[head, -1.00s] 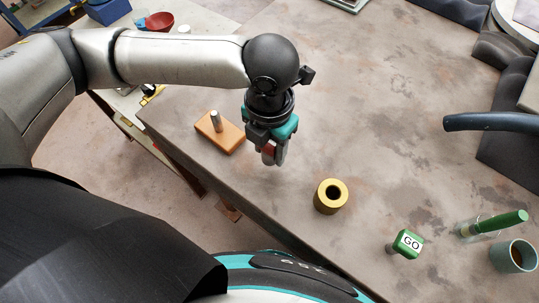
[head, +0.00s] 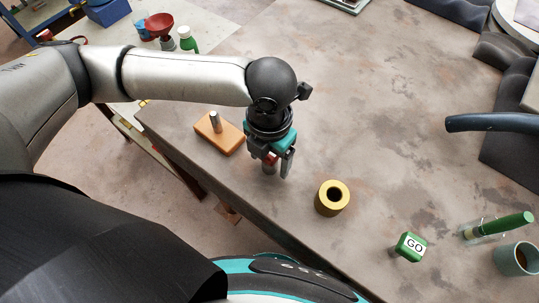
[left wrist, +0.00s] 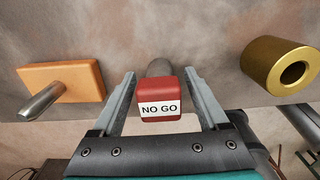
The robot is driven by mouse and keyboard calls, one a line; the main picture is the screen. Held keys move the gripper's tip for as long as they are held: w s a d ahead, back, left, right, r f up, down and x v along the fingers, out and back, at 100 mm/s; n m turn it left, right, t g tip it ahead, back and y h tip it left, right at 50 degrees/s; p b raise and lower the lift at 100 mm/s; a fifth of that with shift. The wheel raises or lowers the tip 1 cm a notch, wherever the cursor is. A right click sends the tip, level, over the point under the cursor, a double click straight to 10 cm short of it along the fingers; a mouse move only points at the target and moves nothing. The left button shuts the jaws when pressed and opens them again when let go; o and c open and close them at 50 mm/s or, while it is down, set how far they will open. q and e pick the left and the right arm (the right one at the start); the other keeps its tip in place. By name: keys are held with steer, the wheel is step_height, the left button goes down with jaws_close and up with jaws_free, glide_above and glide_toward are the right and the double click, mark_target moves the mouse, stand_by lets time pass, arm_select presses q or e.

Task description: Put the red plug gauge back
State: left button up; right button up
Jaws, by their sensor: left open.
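The red plug gauge (left wrist: 158,98), a red square head marked NO GO with a grey cylinder beyond it, is between the open fingers of my left gripper (left wrist: 159,74) in the left wrist view. A gap shows on each side of the head. In the head view, the left gripper (head: 277,172) points down over the table between the orange block and the gold ring; only a bit of the red gauge (head: 271,159) shows between its fingers. The green GO gauge (head: 409,246) stands at the lower right. My right gripper is not in view.
An orange block (head: 229,139) with a metal pin stands left of the gripper; a gold ring (head: 332,198) stands to its right. A clear holder with a green-handled tool (head: 500,226) and a teal cup (head: 516,259) are at right. The middle of the table (head: 370,100) is clear.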

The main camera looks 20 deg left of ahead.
arm_select(q)
steer(key=shift+r, duration=0.15)
step_height(320, 180, up, 12)
steer(key=p, duration=0.3)
